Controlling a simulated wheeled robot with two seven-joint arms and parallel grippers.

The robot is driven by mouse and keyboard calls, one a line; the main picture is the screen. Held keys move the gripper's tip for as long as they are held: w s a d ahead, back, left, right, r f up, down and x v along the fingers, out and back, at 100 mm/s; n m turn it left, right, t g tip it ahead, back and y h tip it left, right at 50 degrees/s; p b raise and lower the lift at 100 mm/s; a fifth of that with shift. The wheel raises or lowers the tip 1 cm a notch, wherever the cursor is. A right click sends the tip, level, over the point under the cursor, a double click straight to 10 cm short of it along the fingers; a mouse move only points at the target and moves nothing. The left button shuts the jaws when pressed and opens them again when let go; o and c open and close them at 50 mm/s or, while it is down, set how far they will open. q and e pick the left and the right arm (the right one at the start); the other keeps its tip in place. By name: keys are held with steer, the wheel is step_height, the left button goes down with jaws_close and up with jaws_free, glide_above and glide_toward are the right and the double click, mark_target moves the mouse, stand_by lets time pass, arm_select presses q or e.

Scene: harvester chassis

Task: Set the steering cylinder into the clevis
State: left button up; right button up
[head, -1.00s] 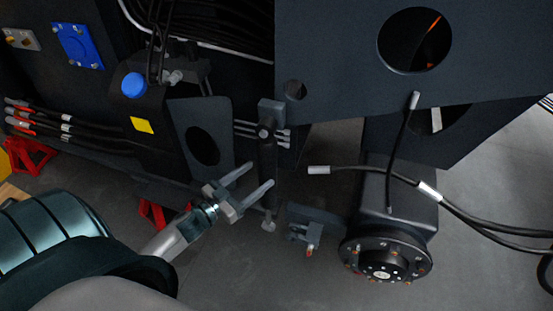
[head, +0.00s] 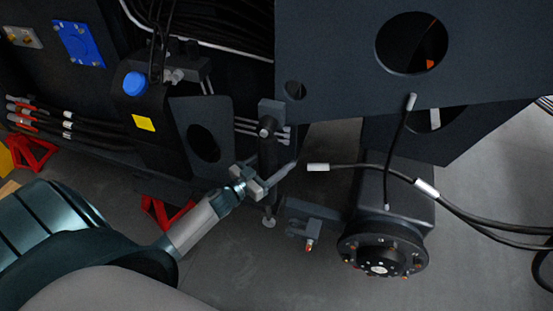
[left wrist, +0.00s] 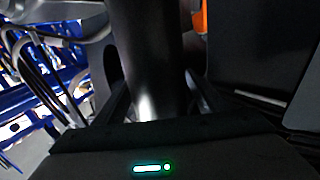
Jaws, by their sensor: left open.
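In the left wrist view the cylinder (left wrist: 143,50) stands between my two fingers (left wrist: 150,85); contact cannot be told. My right gripper is not in view.
A dark chassis plate (head: 335,60) with a round hole overhangs on the right. Loose black hoses (head: 465,215) run to the right. A plate with an oval hole (head: 185,110) is close left. Red stands (head: 165,212) are on the floor.

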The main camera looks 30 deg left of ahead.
arm_select(q)
steer(key=shift+c, duration=0.6)
steer(key=c, duration=1.4)
steer(key=d, duration=0.1)
steer(key=d+n, duration=0.1)
steer(key=d+n+t+b, duration=0.1)
steer(key=shift+w+d+r, duration=0.15)
steer(key=shift+w+r, duration=0.15)
steer(key=shift+w, duration=0.05)
steer(key=o, duration=1.5)
